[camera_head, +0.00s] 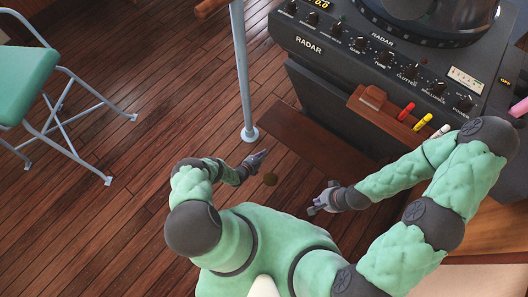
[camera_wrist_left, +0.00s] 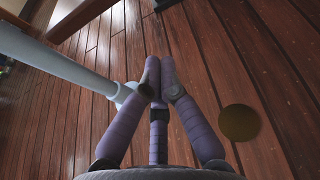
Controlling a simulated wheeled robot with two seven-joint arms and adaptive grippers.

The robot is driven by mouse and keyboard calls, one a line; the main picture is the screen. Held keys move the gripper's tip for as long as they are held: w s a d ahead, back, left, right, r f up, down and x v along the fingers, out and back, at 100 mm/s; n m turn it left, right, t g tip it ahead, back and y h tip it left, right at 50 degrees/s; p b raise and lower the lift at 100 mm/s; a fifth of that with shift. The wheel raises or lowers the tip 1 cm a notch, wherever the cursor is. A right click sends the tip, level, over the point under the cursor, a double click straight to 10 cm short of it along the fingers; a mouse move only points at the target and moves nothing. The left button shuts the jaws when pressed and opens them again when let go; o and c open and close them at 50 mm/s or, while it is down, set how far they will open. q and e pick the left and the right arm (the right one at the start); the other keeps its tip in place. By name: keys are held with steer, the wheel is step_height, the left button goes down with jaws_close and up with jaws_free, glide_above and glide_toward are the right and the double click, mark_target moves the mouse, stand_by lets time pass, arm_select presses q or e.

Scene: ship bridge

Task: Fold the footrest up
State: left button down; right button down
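The footrest looks to be the flat dark-wood board (camera_head: 318,143) lying low along the foot of the radar console in the head view. No handle or hinge can be made out on it. My left gripper (camera_head: 259,158) is over the floor just left of the board, apart from it, pointing towards the console. In the left wrist view the purple fingers of this gripper (camera_wrist_left: 160,72) meet at the tips with nothing between them. My right gripper (camera_head: 322,198) is low, in front of the board's right part and apart from it. Its fingers are too small to read.
A pale pole (camera_head: 242,75) stands on the floor left of the board, close to my left gripper; the pole also shows in the left wrist view (camera_wrist_left: 65,62). A brass disc (camera_head: 270,179) is set in the floor. The radar console (camera_head: 375,50) rises behind; a green folding chair (camera_head: 25,75) stands left.

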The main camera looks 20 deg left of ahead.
arm_select(q)
steer(key=w+d+r+b, duration=0.1)
steer(key=w+d+b, duration=0.1)
steer(key=w, duration=0.5)
steer(key=shift+d+r+b, duration=0.15)
steer(key=shift+d+b, duration=0.1)
steer(key=shift+b, duration=0.55)
steer(key=shift+w, duration=0.1)
